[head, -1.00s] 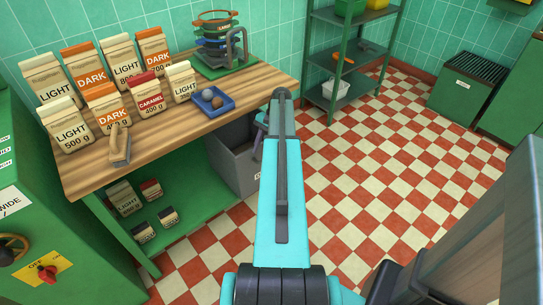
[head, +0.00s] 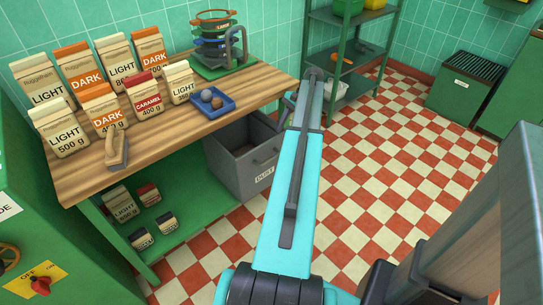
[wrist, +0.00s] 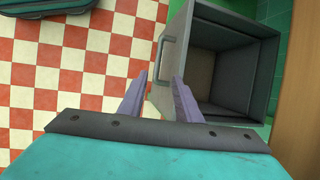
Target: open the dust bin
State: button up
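The dust bin (head: 233,172) is a grey box under the wooden worktop, with a DUST label and a handle on its front. It stands pulled out, and its open top shows an empty-looking inside. In the wrist view the bin (wrist: 260,108) is at upper right, with its bar handle (wrist: 165,50) on its left side. My gripper (wrist: 160,77) is open, its two purple fingers apart. The handle's near end shows between or just beyond the fingertips; I cannot tell whether they touch. In the head view my arm largely hides the gripper (head: 289,106).
The worktop (head: 180,135) above the bin carries chocolate bags, a blue tray (head: 212,101) and a scoop (head: 116,152). A green shelf rack (head: 345,50) stands behind. A green machine (head: 40,235) is at left.

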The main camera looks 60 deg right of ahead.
aim_at(269, 159)
jog(key=x, duration=1.3)
jog(key=shift+w+f, duration=0.15)
jog(key=shift+f, duration=0.25)
grip_shut()
jog(key=shift+a, duration=0.45)
jog(key=shift+d, duration=0.2)
jog(key=shift+a+r, duration=0.1)
